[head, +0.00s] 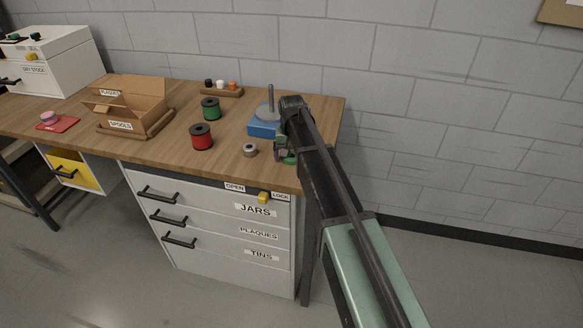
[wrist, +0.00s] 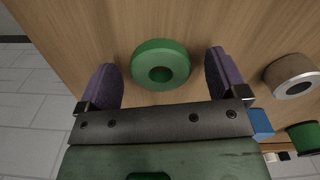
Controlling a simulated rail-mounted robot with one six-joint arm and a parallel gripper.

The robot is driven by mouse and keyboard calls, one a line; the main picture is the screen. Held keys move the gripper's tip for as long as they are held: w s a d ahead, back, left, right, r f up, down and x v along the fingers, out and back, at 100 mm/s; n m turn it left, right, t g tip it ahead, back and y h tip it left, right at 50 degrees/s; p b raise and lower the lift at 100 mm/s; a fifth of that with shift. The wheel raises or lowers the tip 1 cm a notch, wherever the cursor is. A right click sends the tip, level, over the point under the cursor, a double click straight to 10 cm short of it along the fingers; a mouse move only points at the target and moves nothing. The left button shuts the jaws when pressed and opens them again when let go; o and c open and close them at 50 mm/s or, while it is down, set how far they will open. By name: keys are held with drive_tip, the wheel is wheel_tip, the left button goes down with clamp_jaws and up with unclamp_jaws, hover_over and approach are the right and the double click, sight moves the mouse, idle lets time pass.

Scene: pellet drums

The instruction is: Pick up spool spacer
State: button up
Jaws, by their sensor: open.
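A thick green ring with a central hole, which looks like the spool spacer, lies flat on the wooden bench (wrist: 60,40) in the wrist view (wrist: 178,62). In the head view the green ring (head: 289,160) shows only in part near the bench's front right corner, behind my gripper. My gripper (head: 284,150) is open, pointing down over it. In the wrist view my gripper's purple fingers (wrist: 163,80) stand on either side of the ring with gaps; contact does not show. A smaller grey-brown ring (head: 249,150) lies to the left, also in the wrist view (wrist: 292,76).
A blue base with a grey disc and upright post (head: 265,128) stands close behind my gripper. Red (head: 201,137) and green (head: 210,108) spools stand further left, beside a cardboard box (head: 130,100). The bench's front edge is close to the ring.

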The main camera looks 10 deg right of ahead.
drive_tip(key=shift+f, duration=0.2)
drive_tip(key=c, duration=1)
drive_tip(key=shift+r+p, duration=0.1)
drive_tip(key=shift+p, duration=0.2)
wheel_tip(320, 180, up, 20)
drive_tip(key=p, duration=2)
drive_tip(key=shift+r, duration=0.15)
